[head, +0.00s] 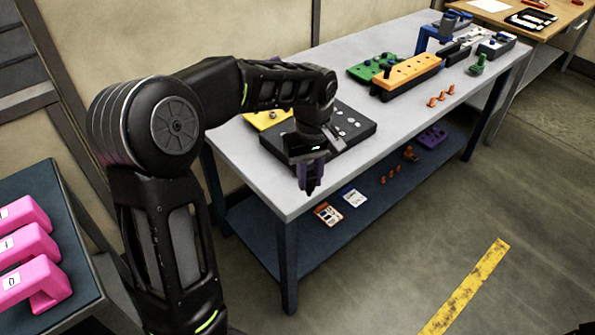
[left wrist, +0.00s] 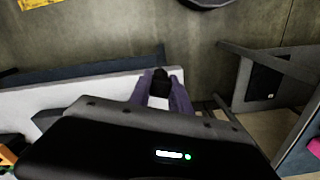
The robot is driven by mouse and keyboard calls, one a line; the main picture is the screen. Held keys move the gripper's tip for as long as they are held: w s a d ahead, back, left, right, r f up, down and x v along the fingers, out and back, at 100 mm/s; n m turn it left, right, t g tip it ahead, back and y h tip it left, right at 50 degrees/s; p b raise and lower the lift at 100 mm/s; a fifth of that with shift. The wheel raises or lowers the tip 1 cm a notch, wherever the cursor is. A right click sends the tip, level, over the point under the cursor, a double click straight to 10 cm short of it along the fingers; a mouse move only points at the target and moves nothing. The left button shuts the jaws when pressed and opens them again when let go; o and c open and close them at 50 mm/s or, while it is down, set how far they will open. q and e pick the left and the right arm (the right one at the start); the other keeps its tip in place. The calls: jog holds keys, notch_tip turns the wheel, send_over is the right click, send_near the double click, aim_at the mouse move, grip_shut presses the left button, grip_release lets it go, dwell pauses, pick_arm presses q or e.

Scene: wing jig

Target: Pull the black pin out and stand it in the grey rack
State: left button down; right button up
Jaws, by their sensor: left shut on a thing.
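My left gripper (head: 311,186) points down at the near edge of the grey table, in front of a dark grey block. In the left wrist view its purple fingers (left wrist: 163,95) are shut on a small black piece, which looks like the black pin (left wrist: 160,82). Most of the pin is hidden by the fingers and the wrist. The dark grey block (head: 357,124) has several pale round spots on top and is partly hidden by my arm. I cannot tell for sure whether it is the grey rack. My right gripper is not in view.
An orange block (head: 412,72), a green block (head: 367,70) and a blue stand (head: 428,40) are farther along the table. Pink parts (head: 30,245) lie on a dark table at left.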

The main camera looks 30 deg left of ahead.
pick_arm(q)
jog(key=d+f+m, duration=0.5)
jog(key=f, duration=0.4)
jog(key=d+f+m, duration=0.5)
jog(key=f, duration=0.5)
jog(key=shift+d+m, duration=0.3)
jog(key=shift+w, duration=0.15)
